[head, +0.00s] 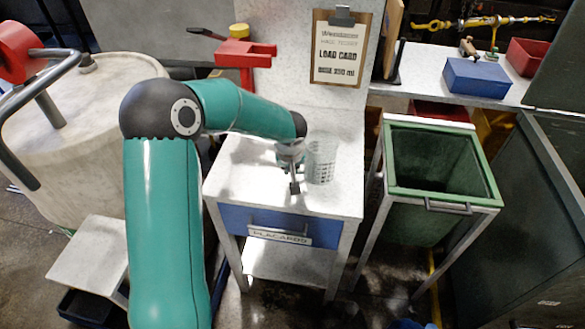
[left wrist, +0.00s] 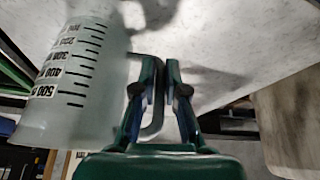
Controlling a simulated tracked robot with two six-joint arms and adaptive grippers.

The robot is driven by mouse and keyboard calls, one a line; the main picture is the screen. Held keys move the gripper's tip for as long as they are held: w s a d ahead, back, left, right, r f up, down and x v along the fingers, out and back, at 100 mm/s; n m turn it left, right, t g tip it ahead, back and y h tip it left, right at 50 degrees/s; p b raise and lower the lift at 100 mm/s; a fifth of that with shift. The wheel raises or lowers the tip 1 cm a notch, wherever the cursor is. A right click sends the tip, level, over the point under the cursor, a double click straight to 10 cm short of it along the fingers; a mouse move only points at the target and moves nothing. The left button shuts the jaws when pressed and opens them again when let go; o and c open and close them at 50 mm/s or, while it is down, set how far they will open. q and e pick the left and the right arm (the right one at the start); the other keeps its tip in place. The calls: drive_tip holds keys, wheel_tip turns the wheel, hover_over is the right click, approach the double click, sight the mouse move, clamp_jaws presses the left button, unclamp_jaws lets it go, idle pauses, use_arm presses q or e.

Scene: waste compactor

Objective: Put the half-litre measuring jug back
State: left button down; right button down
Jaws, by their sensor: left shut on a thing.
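The half-litre measuring jug (head: 321,165) is translucent, with dark scale marks. It is upright at the small table's white top (head: 240,185); I cannot tell whether it touches the top. In the left wrist view the jug (left wrist: 75,85) shows at the left, upside down in the picture, with labels up to 500. Its grey handle (left wrist: 158,120) comes between the fingers of my left gripper (left wrist: 161,68). In the head view my left gripper (head: 295,178) is left of the jug, shut on the handle.
A load card clipboard (head: 339,50) hangs behind the table. A drawer marked PLACARDS (head: 280,234) is below its top. A green open bin (head: 440,205) stands to the right, a pale drum (head: 85,135) to the left. The table top's front left is clear.

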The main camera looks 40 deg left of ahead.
use_arm(q)
drive_tip(key=shift+f, duration=0.15)
drive_tip(key=c, duration=1.2)
unclamp_jaws()
drive_tip(key=shift+r, duration=0.2)
